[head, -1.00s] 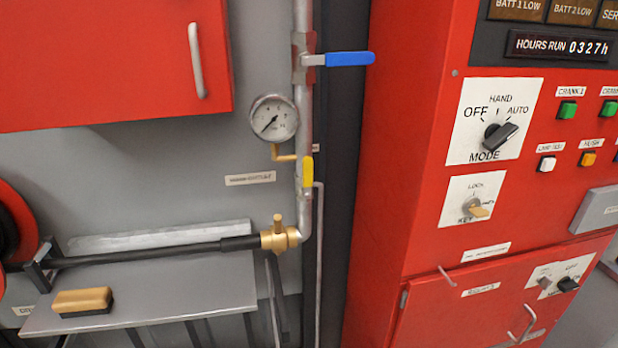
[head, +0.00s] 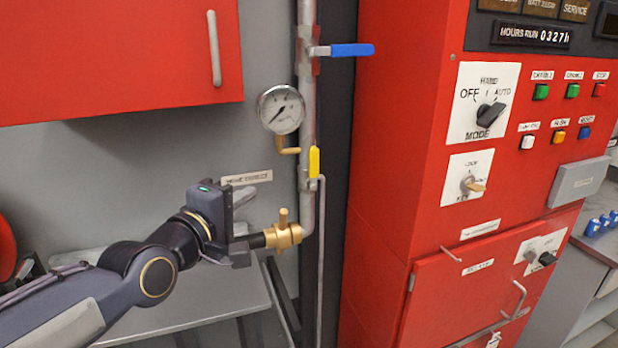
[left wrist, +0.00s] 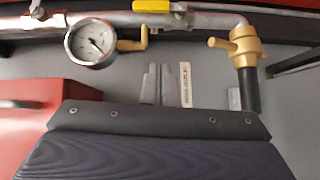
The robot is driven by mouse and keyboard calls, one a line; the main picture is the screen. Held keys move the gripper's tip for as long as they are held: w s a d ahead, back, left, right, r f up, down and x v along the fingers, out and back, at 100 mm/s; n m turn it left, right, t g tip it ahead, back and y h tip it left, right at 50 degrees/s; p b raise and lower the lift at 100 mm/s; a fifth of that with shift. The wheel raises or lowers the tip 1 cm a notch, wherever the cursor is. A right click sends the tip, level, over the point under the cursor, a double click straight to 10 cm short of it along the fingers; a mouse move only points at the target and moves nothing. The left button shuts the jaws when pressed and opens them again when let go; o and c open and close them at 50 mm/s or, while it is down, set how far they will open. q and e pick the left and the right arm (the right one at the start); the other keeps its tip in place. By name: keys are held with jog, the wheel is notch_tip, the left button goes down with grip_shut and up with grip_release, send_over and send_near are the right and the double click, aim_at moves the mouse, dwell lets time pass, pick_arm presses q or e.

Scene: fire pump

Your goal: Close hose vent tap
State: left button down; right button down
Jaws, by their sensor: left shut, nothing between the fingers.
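A small yellow lever tap (head: 314,162) sits on the vertical grey pipe, its lever lying along the pipe. A thin tube runs down from beside it. Below, a brass valve (head: 284,233) with an upright handle joins the pipe to the black hose. I cannot read for certain which one is the hose vent tap. My left gripper (head: 258,180) is shut and empty, left of the pipe, below the yellow lever and apart from it. In the left wrist view its fingers (left wrist: 158,82) show below the pipe; the yellow lever (left wrist: 151,6) and brass valve (left wrist: 243,45) also show. My right gripper is not in view.
A pressure gauge (head: 281,109) and a blue lever valve (head: 345,50) are higher on the pipe. A red control cabinet (head: 390,150) stands right; a red box (head: 110,60) hangs upper left. A grey shelf (head: 205,300) lies under my arm.

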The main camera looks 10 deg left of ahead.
aim_at(314, 169)
pick_arm(q)
jog(key=shift+w+d+r+n+t, duration=0.3)
jog(key=shift+w+r, duration=0.1)
jog(key=shift+r, duration=0.3)
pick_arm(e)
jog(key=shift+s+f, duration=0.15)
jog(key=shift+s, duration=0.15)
